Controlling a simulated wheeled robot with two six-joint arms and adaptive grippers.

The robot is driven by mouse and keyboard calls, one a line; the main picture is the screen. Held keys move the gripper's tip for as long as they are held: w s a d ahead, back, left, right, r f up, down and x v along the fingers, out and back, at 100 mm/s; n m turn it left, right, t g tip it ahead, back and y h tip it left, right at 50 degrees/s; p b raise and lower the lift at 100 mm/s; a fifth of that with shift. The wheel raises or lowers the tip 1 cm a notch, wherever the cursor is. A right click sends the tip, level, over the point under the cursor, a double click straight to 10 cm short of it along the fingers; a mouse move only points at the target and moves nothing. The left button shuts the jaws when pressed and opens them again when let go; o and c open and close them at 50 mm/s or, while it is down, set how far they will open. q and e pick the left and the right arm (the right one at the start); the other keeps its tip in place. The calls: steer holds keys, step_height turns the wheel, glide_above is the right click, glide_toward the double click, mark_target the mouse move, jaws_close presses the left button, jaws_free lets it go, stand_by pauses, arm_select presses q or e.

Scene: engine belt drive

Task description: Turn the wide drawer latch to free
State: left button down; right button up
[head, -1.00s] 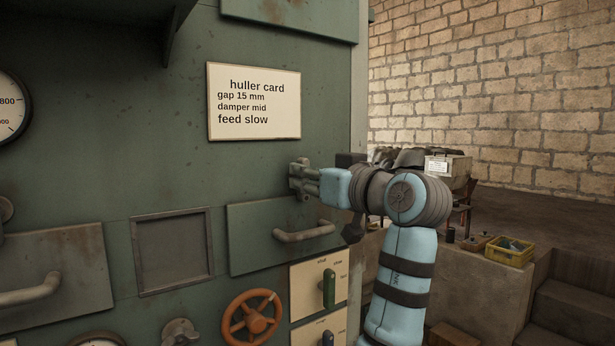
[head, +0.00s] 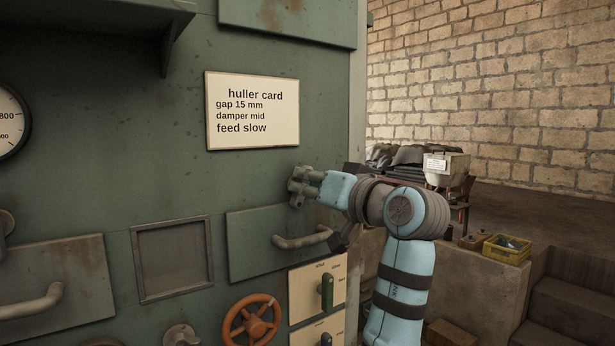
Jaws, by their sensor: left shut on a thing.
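A green drawer front (head: 260,238) with a grey bar handle (head: 302,240) is set in the green machine panel. My left gripper (head: 302,188) is at the panel, just above this drawer's top edge and below the huller card. It is shut on a small part there, which I take to be the drawer latch. The fingers cover nearly all of the latch, so its angle cannot be told. The drawer front looks flush with the panel. My right gripper is not in view.
The huller card (head: 252,111) hangs above the gripper. Below are an orange handwheel (head: 250,322) and a green lever (head: 327,292) on a cream plate. Another handled drawer (head: 75,270) and a recessed frame (head: 172,258) are to the left. A yellow crate (head: 506,250) stands at right.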

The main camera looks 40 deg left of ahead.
arm_select(q)
steer(key=m+p, duration=0.2)
steer(key=m, duration=0.1)
steer(key=shift+w+r+m, duration=0.1)
steer(key=shift+m, duration=0.3)
steer(key=m+p, duration=0.2)
steer(key=shift+w+m, duration=0.1)
steer(key=shift+m, duration=0.3)
steer(key=m+p, duration=0.4)
steer(key=shift+d, duration=0.1)
steer(key=shift+f+m+p, duration=0.15)
steer(key=shift+m+p, duration=0.5)
steer(key=shift+m, duration=0.1)
steer(key=shift+f+m+p, duration=0.15)
steer(key=shift+m+p, duration=0.5)
steer(key=shift+m, duration=0.1)
steer(key=c, duration=1.7)
jaws_free()
steer(key=shift+o, duration=0.6)
steer(key=shift+f, duration=0.15)
